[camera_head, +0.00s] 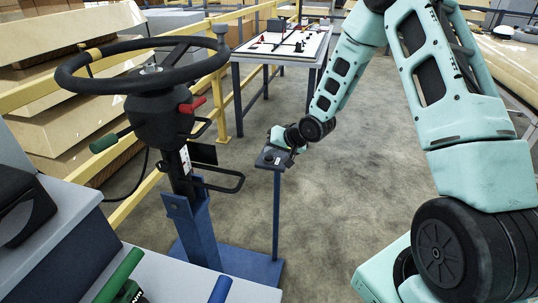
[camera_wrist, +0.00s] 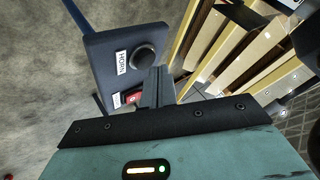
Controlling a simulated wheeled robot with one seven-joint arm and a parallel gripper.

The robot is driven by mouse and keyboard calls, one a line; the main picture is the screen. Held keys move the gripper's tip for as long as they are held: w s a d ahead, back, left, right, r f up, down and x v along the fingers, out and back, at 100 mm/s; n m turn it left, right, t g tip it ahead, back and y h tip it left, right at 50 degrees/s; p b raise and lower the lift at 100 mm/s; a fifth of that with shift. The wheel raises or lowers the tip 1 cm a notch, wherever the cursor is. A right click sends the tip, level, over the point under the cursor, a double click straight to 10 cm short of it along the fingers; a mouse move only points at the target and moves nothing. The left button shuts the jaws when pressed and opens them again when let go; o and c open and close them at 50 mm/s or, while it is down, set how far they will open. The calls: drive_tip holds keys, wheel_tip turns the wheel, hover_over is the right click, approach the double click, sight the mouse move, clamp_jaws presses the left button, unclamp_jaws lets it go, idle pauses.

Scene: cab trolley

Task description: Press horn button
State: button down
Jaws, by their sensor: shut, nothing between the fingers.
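The horn button (camera_wrist: 143,57) is a round black button on a dark blue panel (camera_wrist: 104,52), beside a white label reading HORN (camera_wrist: 121,62). In the head view the panel (camera_head: 265,163) sits on top of a thin blue post. My gripper (camera_wrist: 162,74) is shut and empty, its fingertips close beside the horn button, on the side towards a red control (camera_wrist: 133,97). I cannot tell whether the fingertips touch the panel. In the head view my gripper (camera_head: 280,142) is right over the panel, partly covering it.
A black steering wheel (camera_head: 77,65) on a dark column with a red lever (camera_head: 192,104) stands left of the panel. A yellow railing (camera_head: 130,203) runs behind it. A table (camera_head: 248,55) stands farther back. Open concrete floor lies right of the post.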

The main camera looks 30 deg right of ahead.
sight(272, 158)
drive_tip(key=shift+r, duration=0.25)
wheel_tip(272, 158, up, 5)
drive_tip(key=p, duration=0.5)
idle(0.8)
